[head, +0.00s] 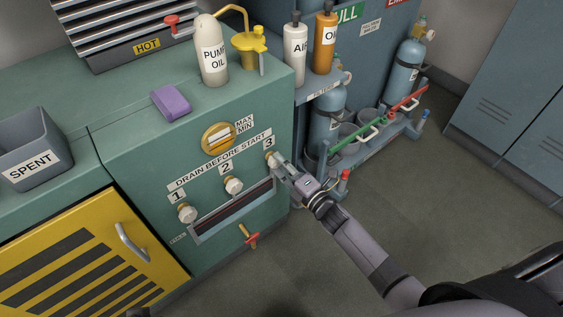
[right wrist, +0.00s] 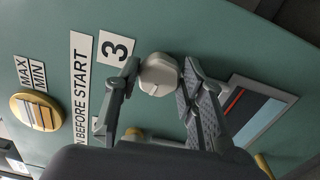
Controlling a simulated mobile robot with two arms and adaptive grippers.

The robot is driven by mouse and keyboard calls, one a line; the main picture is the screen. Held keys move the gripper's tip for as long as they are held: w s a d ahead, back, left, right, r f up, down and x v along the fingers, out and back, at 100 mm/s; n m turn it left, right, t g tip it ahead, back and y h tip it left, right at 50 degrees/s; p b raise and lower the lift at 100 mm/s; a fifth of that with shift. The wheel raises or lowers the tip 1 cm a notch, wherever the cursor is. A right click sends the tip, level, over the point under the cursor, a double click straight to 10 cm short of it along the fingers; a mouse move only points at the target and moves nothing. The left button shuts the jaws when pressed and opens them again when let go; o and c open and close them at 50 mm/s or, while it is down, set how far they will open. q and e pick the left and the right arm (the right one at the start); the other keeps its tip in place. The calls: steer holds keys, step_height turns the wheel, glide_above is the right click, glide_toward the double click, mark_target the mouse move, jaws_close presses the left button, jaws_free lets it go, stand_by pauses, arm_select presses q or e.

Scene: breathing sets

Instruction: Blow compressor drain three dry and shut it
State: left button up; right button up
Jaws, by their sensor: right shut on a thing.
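Drain three's pale knob (right wrist: 160,74) sits on the green compressor front below the "3" label (head: 269,142). My right gripper (head: 279,164) reaches it from the right and is shut on it. In the right wrist view the two fingers (right wrist: 158,82) stand on either side of the knob, which fills the space between their tips. In the head view the fingers partly cover the knob. Drain one (head: 187,213) and drain two (head: 233,185) are similar pale knobs to the left.
Below the drains are a dark slot (head: 232,210) and a red-handled valve (head: 249,237). A round MAX/MIN gauge (head: 218,138) is above. A purple sponge (head: 171,102) and the pump oil bottle (head: 211,50) stand on top. Gas cylinders (head: 403,73) stand behind. Open floor lies right.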

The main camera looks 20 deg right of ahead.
steer(key=m+p, duration=0.1)
steer(key=m, duration=0.5)
steer(key=m+p, duration=0.2)
steer(key=m, duration=0.4)
steer(key=shift+f+m, duration=0.2)
steer(key=shift+m, duration=0.2)
arm_select(q)
step_height(320, 180, down, 15)
steer(key=s+p, duration=0.1)
steer(key=shift+r+g, duration=0.15)
steer(key=shift+g, duration=0.25)
arm_select(e)
steer(key=shift+s+a+m, duration=0.1)
steer(key=shift+a+m, duration=0.05)
steer(key=shift+m, duration=1.55)
arm_select(q)
steer(key=shift+s+f, duration=0.15)
steer(key=shift+f, duration=0.05)
arm_select(e)
steer(key=o, duration=1.1)
steer(key=shift+o, duration=0.2)
arm_select(q)
steer(key=shift+d+r, duration=0.1)
steer(key=shift+d, duration=0.05)
